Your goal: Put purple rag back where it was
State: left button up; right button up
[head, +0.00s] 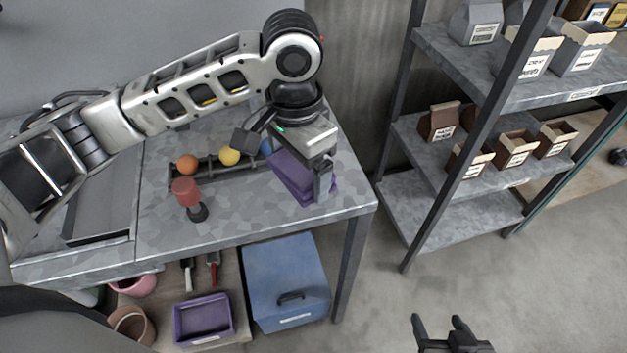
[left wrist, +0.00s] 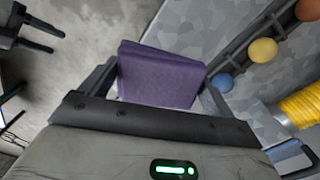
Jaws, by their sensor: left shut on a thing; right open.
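The purple rag (head: 290,173) is folded into a flat block at the right end of the grey worktable (head: 260,212). My left gripper (head: 318,180) is shut on it. In the left wrist view the purple rag (left wrist: 160,76) sits between the two fingers of the left gripper (left wrist: 160,88). I cannot tell whether the rag touches the tabletop. My right gripper (head: 440,328) is open and empty, low over the floor at the bottom of the head view.
A dark rack holds orange (head: 187,164), yellow (head: 229,155) and blue balls (head: 266,146) beside the rag. A red-topped object (head: 186,191) stands in front. A blue box (head: 286,276) and purple tray (head: 203,318) are below. Shelving (head: 455,205) stands right, across a floor gap.

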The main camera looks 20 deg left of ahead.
pick_arm(q)
jog(key=shift+w+d+f, duration=0.3)
jog(key=shift+w+f, duration=0.1)
jog(key=shift+f, duration=0.2)
jog(key=shift+w+d+f, duration=0.25)
jog(key=shift+w+f, duration=0.15)
jog(key=shift+f, duration=0.15)
jog(key=shift+w+d+f, duration=0.15)
jog(key=shift+w+f, duration=0.15)
jog(key=shift+f, duration=0.1)
notch_tip(320, 180, down, 3)
jog(key=shift+w+f, duration=0.15)
jog(key=shift+f, duration=0.05)
pick_arm(e)
jog(key=shift+w+r, duration=0.3)
jog(key=shift+w, duration=0.15)
pick_arm(q)
jog(key=o, duration=0.7)
jog(key=shift+f, duration=0.15)
jog(key=shift+c, duration=0.2)
pick_arm(e)
jog(key=shift+s+f, duration=0.25)
